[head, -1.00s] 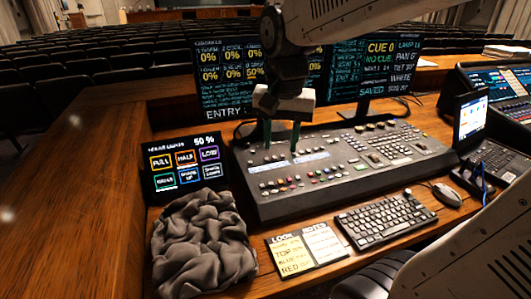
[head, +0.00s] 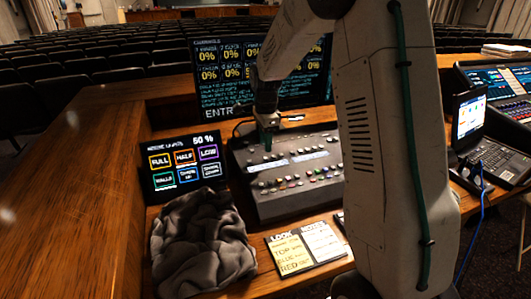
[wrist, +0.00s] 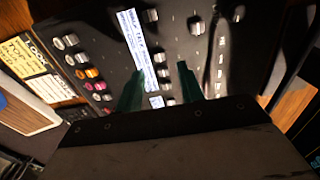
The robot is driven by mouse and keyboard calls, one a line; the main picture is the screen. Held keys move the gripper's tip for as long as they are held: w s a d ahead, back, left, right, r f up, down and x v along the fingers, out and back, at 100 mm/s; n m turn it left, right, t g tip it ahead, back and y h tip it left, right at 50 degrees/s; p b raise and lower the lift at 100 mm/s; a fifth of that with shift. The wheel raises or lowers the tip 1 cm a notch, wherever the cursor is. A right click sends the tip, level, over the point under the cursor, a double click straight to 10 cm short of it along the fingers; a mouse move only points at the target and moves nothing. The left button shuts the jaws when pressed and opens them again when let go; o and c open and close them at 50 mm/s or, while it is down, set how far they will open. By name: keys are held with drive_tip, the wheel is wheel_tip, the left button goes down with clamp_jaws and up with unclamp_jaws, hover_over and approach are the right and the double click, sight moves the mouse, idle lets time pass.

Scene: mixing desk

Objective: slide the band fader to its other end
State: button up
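The grey control desk (head: 300,209) stands on the wooden table in the head view, its right part hidden behind my arm. It carries rows of small knobs and coloured buttons. In the wrist view the desk panel (wrist: 110,42) shows light caps and a white label strip (wrist: 138,45). I cannot tell which cap is the band fader. My gripper (wrist: 159,85) has two green fingers apart, over the panel with the label strip between them. It looks empty; contact with the panel is unclear. In the head view my gripper (head: 267,138) is over the desk's back left part.
A crumpled grey cloth (head: 203,245) lies at the front left, below a small touch screen (head: 187,166). A card with notes (head: 305,247) lies in front of the desk. A monitor (head: 222,75) stands behind. A laptop (head: 470,120) is on the right.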

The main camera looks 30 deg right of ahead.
sight(265, 157)
drive_tip(key=shift+f, duration=2.4)
drive_tip(key=shift+c, duration=0.4)
clamp_jaws()
